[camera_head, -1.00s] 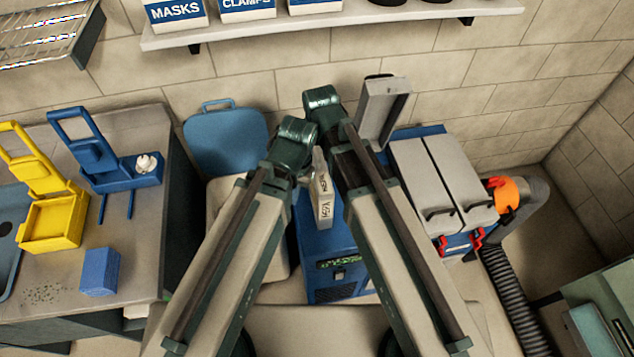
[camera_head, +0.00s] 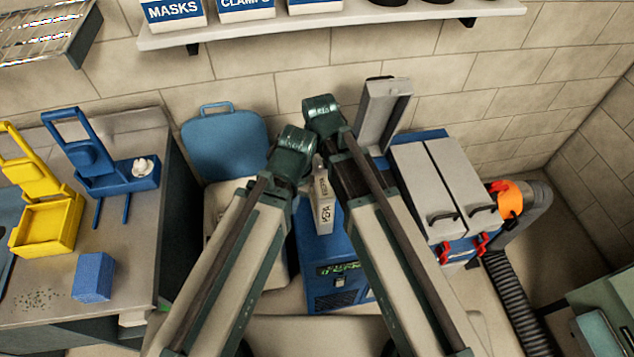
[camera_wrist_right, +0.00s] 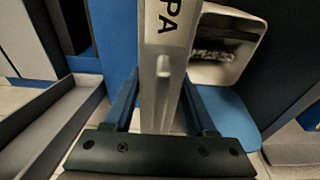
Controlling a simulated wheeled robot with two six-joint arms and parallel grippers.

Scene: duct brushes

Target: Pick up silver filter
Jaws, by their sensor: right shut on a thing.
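The silver filter (camera_head: 325,212) is a slim light-grey block with dark HEPA lettering. In the head view it shows in the gap between my two arms, in front of the blue machine (camera_head: 330,262). In the right wrist view the filter (camera_wrist_right: 161,65) stands between the two blue fingers of my right gripper (camera_wrist_right: 163,100), which is shut on it. My left arm comes up beside it in the head view; the fingers of my left gripper are hidden, so its jaw state cannot be read.
A grey open cover (camera_head: 380,112) stands upright behind my right arm, beside grey-lidded cases (camera_head: 440,185). An orange-collared hose (camera_head: 508,200) lies right. The left bench (camera_head: 135,215) holds yellow and blue holders (camera_head: 48,225) and a blue block (camera_head: 93,277). A blue-backed chair (camera_head: 222,145) stands behind.

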